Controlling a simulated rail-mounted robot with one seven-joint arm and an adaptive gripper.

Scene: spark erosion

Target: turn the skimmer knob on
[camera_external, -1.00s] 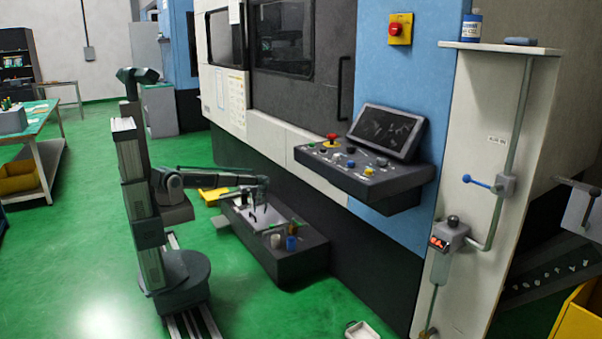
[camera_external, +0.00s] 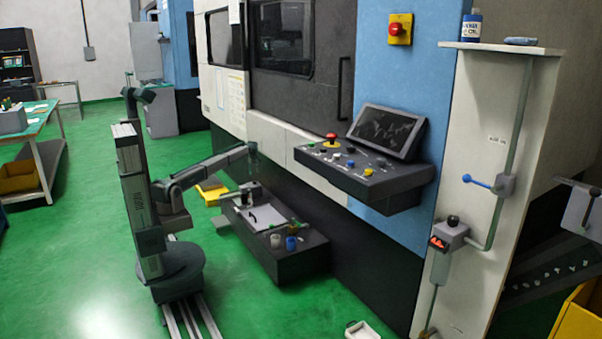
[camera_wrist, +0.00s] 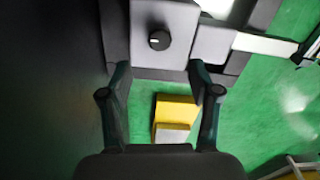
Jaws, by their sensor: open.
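A black round knob with a white pointer mark (camera_wrist: 159,40) sits on a grey box (camera_wrist: 180,17) in the wrist view. It looks like the skimmer knob, but I read no label. In the external view the small grey box (camera_external: 250,190) stands at the far end of the low dark bench (camera_external: 290,262); the knob is too small to make out clearly there. My gripper (camera_wrist: 160,72) is open and empty, its fingers spread on either side below the knob in the picture. In the external view my gripper (camera_external: 253,157) is raised above the box, apart from it.
A yellow object (camera_wrist: 175,110) lies on the green floor beside the bench. A white sheet (camera_external: 263,217), a blue cup (camera_external: 291,243) and a white cup (camera_external: 275,240) are on the bench. The machine's dark lower wall (camera_external: 330,215) runs close along it. A control panel (camera_external: 360,165) juts out to the right.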

